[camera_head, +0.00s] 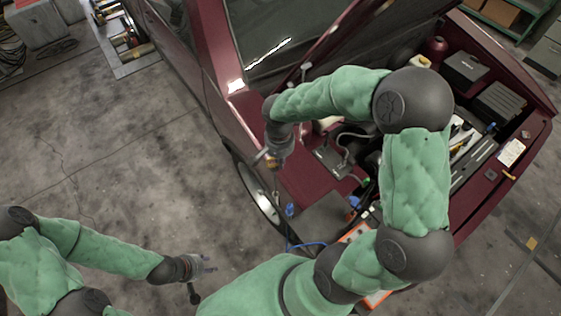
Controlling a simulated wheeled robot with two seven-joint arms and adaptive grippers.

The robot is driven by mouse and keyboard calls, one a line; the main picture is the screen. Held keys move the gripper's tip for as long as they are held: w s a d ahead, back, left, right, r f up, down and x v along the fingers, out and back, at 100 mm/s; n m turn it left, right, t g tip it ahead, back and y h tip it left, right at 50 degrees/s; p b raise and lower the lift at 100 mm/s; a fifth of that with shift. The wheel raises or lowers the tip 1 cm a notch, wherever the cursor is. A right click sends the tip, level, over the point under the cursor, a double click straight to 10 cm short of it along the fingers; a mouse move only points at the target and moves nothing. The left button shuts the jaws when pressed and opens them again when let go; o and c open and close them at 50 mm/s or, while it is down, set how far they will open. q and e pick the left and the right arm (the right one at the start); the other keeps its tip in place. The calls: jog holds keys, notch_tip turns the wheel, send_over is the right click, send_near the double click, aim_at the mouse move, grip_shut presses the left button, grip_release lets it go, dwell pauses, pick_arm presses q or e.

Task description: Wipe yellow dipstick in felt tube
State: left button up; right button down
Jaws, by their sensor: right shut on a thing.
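My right gripper (272,160) is beside the open engine bay, over the car's near fender and above the front wheel. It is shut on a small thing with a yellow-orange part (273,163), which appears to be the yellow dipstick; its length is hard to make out. My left gripper (208,264) is low at the bottom left, over the floor and apart from the car. A short dark piece (194,293) shows just below it; I cannot tell whether it is held or is the felt tube. Its fingers are too small to judge.
The dark red car (292,180) stands with its hood raised and engine bay open. A blue item (290,209) with a blue cable is near the wheel. An orange-edged tray (377,299) is partly behind my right arm. The concrete floor (100,150) at left is clear.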

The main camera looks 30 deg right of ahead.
notch_tip(320, 180, up, 2)
jog(key=shift+r+p, duration=0.15)
jog(key=shift+p, duration=0.35)
notch_tip(320, 180, up, 6)
jog(key=p, duration=0.5)
jog(key=shift+p, duration=0.35)
